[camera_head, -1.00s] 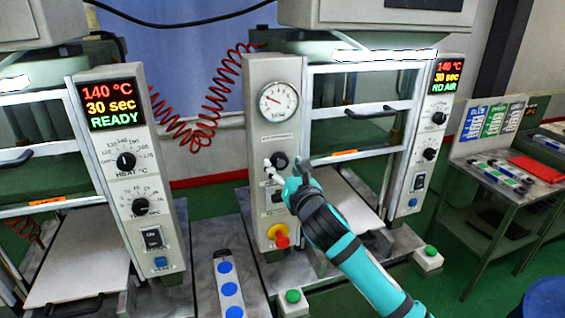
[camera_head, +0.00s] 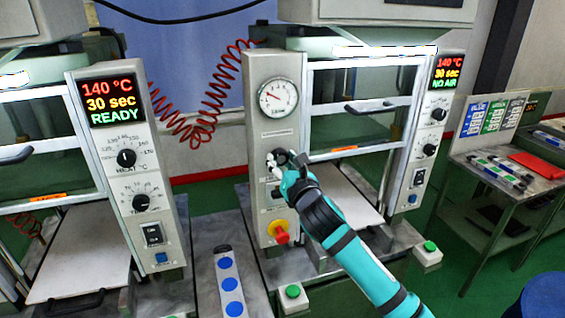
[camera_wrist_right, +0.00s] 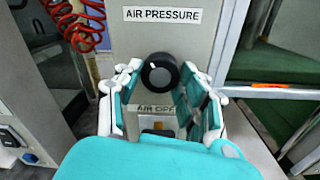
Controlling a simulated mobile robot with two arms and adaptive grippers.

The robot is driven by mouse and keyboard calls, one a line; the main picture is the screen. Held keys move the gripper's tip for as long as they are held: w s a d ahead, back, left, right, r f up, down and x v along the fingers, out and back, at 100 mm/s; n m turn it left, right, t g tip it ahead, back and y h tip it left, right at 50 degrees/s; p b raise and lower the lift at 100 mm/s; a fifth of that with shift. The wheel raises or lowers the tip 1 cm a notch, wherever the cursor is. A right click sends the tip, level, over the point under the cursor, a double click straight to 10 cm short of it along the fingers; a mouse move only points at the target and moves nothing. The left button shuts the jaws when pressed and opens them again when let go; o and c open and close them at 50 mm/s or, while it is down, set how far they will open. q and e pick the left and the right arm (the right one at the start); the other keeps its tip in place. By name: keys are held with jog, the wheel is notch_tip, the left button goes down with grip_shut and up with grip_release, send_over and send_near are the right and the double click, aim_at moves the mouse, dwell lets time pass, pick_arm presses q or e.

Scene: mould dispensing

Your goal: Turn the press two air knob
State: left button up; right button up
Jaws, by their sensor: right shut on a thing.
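The black round air knob (camera_wrist_right: 160,74) sits below the "AIR PRESSURE" label on the grey panel (camera_head: 259,85). My right gripper (camera_head: 284,159) is at this knob in the head view. In the right wrist view its fingers stand on both sides of the knob, shut on it. The dial gauge (camera_head: 278,98) is above the knob, its needle pointing to the upper left. Press two's display (camera_head: 447,72) reads 140 °C, 30 sec, NO AIR. In the head view my gripper partly hides the knob. My left gripper is not in view.
A red emergency button (camera_head: 281,238) on a yellow base is below the knob. A red coiled hose (camera_head: 205,120) hangs behind, left of the panel. The left press display (camera_head: 111,103) reads READY. A side table (camera_head: 500,175) with pens stands at the right.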

jog(key=shift+m, duration=0.3)
jog(key=shift+m+p, duration=0.4)
jog(key=shift+m, duration=0.6)
jog(key=m, duration=0.2)
jog(key=shift+m, duration=0.4)
jog(key=m, duration=0.6)
jog(key=shift+p, duration=0.35)
jog(key=shift+m, duration=0.3)
jog(key=o, duration=1.1)
jog(key=shift+o, duration=0.2)
